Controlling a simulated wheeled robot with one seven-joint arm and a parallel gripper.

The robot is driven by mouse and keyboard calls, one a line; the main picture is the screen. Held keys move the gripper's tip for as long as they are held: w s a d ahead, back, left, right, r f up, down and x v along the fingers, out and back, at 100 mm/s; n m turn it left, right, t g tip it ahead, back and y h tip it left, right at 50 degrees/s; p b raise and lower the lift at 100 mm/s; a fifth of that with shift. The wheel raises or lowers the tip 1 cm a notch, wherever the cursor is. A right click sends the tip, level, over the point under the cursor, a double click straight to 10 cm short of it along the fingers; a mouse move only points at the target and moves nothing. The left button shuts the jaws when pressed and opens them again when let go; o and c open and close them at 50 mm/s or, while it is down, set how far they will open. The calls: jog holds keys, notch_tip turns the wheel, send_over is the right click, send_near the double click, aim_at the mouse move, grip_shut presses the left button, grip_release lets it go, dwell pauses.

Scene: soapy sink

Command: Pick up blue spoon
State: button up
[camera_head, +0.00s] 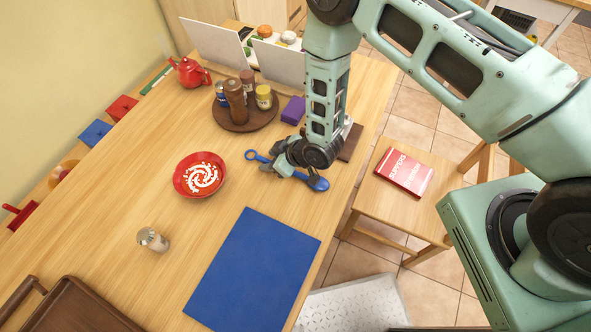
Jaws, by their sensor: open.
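The blue spoon (318,184) lies on the wooden table near its right edge. Its bowl end shows to the right of my gripper and its looped handle end shows to the left. My gripper (278,168) points down over the middle of the spoon and hides that part. The jaws are open. I cannot tell whether the fingers touch the spoon.
A red bowl with white pieces (200,175) stands left of my gripper. A blue mat (252,270) lies in front. A round brown tray (245,124) with jars and a purple block (293,110) are behind. A chair holds a red book (404,172).

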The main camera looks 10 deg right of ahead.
jog(key=shift+a+f, duration=0.1)
grip_shut()
jog(key=shift+r, duration=0.2)
